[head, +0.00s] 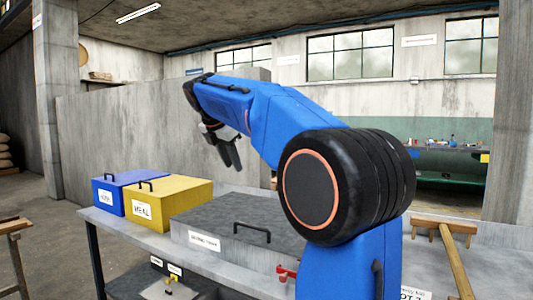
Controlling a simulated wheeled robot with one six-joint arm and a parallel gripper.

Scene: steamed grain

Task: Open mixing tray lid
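A grey box (199,256) with a white label stands on the table and looks like the mixing tray; the label's text is too small to read surely. Its flat grey lid (225,210) lies on it, shut, with a black bar handle (252,228) near the front. My blue arm hides the lid's right part. My gripper (232,160) hangs above and behind the box, fingers pointing down, apart from the handle. The fingers overlap from this side, so I cannot tell their gap.
A yellow box (182,194) and a blue box (110,191), both lidded with black handles, stand left of the grey box on the table (113,223). A red valve handle (286,271) shows at the front. A wooden trestle (452,262) stands right.

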